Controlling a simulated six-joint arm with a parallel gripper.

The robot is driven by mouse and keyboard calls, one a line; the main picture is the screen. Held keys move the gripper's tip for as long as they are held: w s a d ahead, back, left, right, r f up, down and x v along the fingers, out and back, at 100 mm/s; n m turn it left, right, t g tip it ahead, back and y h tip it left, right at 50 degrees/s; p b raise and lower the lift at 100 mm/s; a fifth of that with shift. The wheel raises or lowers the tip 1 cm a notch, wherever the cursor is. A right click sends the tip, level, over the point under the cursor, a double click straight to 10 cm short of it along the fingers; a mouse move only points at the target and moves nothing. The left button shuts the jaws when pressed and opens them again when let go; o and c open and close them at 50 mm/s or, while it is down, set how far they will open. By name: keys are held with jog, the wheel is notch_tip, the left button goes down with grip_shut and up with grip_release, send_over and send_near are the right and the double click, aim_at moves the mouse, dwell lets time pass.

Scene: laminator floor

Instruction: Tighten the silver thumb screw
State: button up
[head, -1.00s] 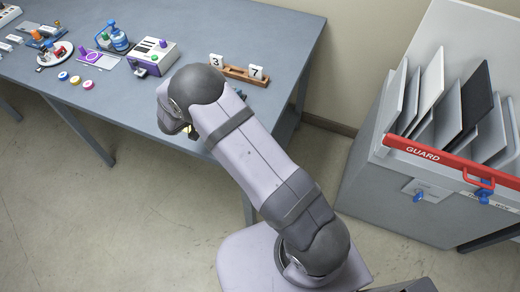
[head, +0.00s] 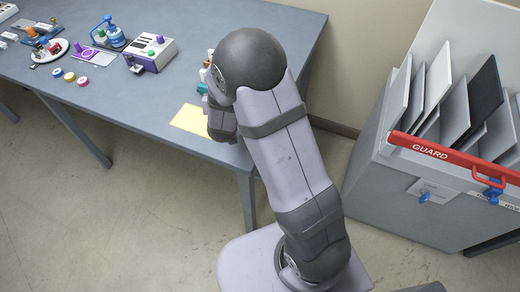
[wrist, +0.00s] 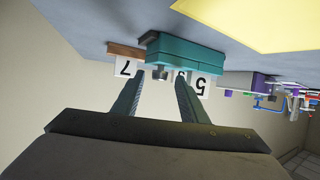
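A silver thumb screw (wrist: 160,72) appears to be the small grey knob on the near face of a teal block (wrist: 185,54) in the wrist view. My gripper (wrist: 158,84) is open and empty. Its two dark fingers point toward the block, and the knob shows between and beyond the fingertips, apparently apart from them. In the head view my arm hides the gripper and the screw; only a sliver of the teal block (head: 202,88) shows beside the arm.
A yellow sheet (head: 190,119) lies on the grey table (head: 130,105) near its front edge. Cards numbered 7 (wrist: 124,67) and 5 (wrist: 202,86) appear upside down by the block. A purple-and-white device (head: 152,54) and several coloured rolls stand left. A red guard bar (head: 440,154) crosses the cabinet at right.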

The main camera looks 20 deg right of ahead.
jog(key=shift+s+d+n+t+y, duration=0.1)
jog(key=shift+d+n+t+y, duration=0.15)
jog(key=shift+n+y, duration=0.9)
jog(key=shift+d+n+t+y, duration=0.15)
jog(key=shift+d+n+y, duration=0.15)
jog(key=shift+n+y, duration=0.8)
jog(key=shift+s+r+y, duration=0.15)
jog(key=shift+s+y, duration=0.1)
jog(key=s, duration=0.2)
jog(key=s+r+g, duration=0.1)
jog(key=s, duration=0.2)
jog(key=s+r+g+p, duration=0.1)
jog(key=s, duration=0.2)
jog(key=shift+s, duration=0.2)
jog(key=s+g+p, duration=0.1)
jog(key=s, duration=0.1)
jog(key=s+g+p, duration=0.1)
jog(key=s, duration=0.1)
jog(key=s+g+p, duration=0.1)
jog(key=s+g, duration=0.1)
jog(key=shift+s+a+f, duration=0.1)
jog(key=shift+a, duration=0.2)
jog(key=s+a+r+g+p, duration=0.1)
jog(key=s+r+g+p, duration=0.2)
jog(key=s, duration=0.9)
jog(key=shift+a+g+p, duration=0.35)
jog(key=shift+g+p, duration=0.05)
jog(key=shift+g, duration=0.8)
jog(key=shift+s, duration=0.1)
